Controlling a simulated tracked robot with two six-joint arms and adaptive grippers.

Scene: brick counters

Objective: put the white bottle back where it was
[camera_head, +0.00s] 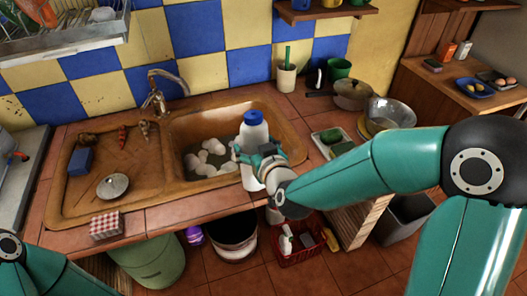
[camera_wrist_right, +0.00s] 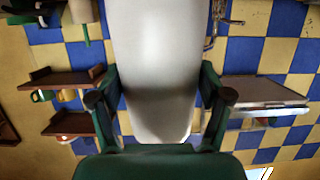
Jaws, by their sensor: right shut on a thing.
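The white bottle (camera_head: 253,140) with a blue cap is upright in front of the sink's basin, near the counter's front edge. My right gripper (camera_head: 262,158) is shut on its body. In the right wrist view the white bottle (camera_wrist_right: 155,60) fills the middle, with the fingers of my right gripper (camera_wrist_right: 160,105) on either side of it. The bottle's base shows against the front edge in the head view; I cannot tell whether it touches anything. My left gripper is out of view; only part of the left arm shows at the lower left.
The sink (camera_head: 75,200) has white foam in its basin. A red basket (camera_head: 300,258) holding a white bottle stands on the floor below, beside a dark bucket (camera_head: 236,245).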

